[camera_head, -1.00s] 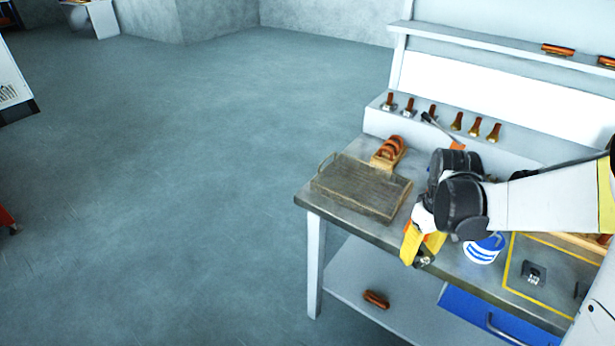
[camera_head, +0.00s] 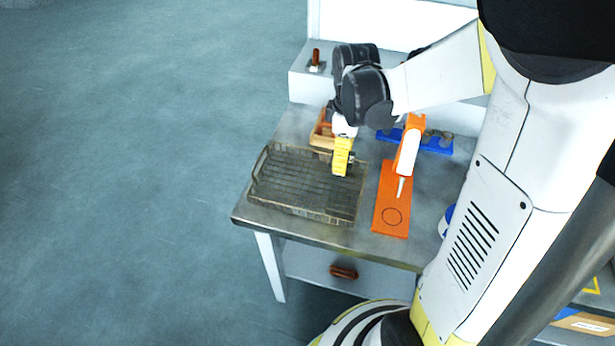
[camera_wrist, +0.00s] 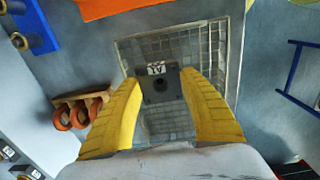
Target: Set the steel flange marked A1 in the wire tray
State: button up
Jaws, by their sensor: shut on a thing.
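The wire tray (camera_head: 306,211) is a shallow grey mesh basket at the table's left end. In the wrist view its mesh rim (camera_wrist: 235,60) shows around and below the fingers. My gripper (camera_head: 342,171) points down over the tray's right back part. In the wrist view my yellow gripper fingers (camera_wrist: 161,80) are shut on a dark square steel flange (camera_wrist: 160,88) with a round hole and a white label that appears to read A1. The flange is over the mesh; how high above it, I cannot tell. The head view barely shows the flange.
A wooden ring holder (camera_head: 321,134) stands behind the tray; its orange-brown rings (camera_wrist: 78,113) show in the wrist view. An orange board (camera_head: 391,218) with an orange-white tool (camera_head: 408,152) lies right of the tray. A blue rack (camera_head: 432,143) sits behind. Open floor lies left.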

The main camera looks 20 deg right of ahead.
jog(key=b, duration=0.2)
send_over(310, 185)
notch_tip(310, 185, down, 5)
jog(key=shift+r, duration=0.1)
jog(key=shift+f+b, duration=0.9)
jog(key=shift+f, duration=1.1)
jog(key=shift+f, duration=0.1)
jog(key=o, duration=1.4)
jog(key=shift+c, duration=0.2)
